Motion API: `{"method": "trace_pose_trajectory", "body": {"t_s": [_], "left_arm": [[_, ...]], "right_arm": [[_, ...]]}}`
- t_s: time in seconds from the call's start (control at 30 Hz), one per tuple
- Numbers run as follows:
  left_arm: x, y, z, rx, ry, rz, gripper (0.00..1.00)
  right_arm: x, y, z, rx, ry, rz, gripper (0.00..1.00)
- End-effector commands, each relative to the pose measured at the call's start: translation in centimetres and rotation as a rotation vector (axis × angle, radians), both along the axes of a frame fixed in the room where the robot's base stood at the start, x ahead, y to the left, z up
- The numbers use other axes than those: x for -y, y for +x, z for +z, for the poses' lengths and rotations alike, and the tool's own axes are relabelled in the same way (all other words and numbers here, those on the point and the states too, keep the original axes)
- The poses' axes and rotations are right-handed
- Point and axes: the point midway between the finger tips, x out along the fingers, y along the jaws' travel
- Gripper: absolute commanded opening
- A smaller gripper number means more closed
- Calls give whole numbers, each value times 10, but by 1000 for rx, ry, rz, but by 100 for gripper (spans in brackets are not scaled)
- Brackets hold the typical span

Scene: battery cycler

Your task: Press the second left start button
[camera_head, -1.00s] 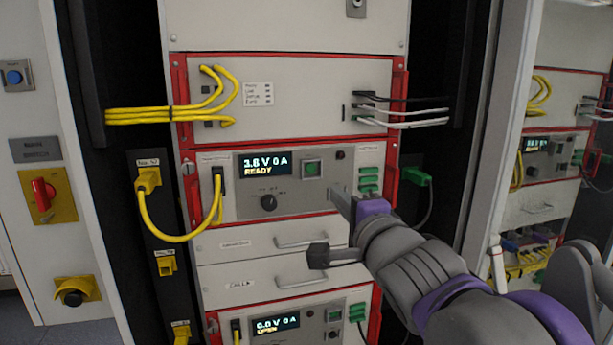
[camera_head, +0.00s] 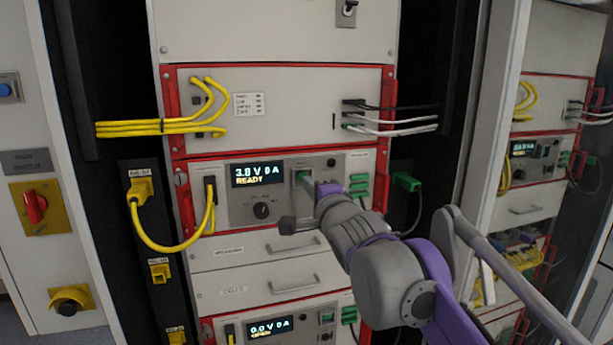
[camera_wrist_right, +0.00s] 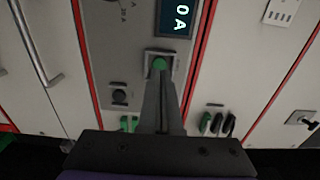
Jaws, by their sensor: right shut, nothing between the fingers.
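The upper cycler unit's display (camera_head: 258,174) shows a voltage line and READY. To its right is the square-framed green start button (camera_head: 301,175), partly covered by my right gripper (camera_head: 308,184). That gripper is shut and empty, its tips at the button's lower right edge in the head view. In the right wrist view the green button (camera_wrist_right: 158,64) shows just at the tips of the shut fingers (camera_wrist_right: 162,82). I cannot tell whether they touch it. A lower unit has its own display (camera_head: 270,327) and button (camera_head: 327,319). My left gripper is not in view.
Yellow cables (camera_head: 150,128) loop at the left, and black and white cables (camera_head: 390,118) leave at the right. A round knob (camera_head: 261,210) sits below the display. Drawer handles (camera_head: 294,284) stick out below. A red switch (camera_head: 36,203) is on the left wall.

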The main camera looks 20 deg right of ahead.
Motion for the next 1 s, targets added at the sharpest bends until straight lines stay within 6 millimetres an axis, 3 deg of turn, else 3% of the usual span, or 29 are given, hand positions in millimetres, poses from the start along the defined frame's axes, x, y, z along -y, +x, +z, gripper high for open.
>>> {"method": "trace_pose_trajectory", "body": {"t_s": [0.2,0.63,0.87,1.0], "left_arm": [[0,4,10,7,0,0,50],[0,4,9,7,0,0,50],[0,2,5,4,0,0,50],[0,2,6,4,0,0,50]], "right_arm": [[-1,22,2,2,1,0,0],[-1,26,0,0,1,0,0],[-1,43,-1,0,0,0,0],[-1,44,0,1,0,0,0]]}}
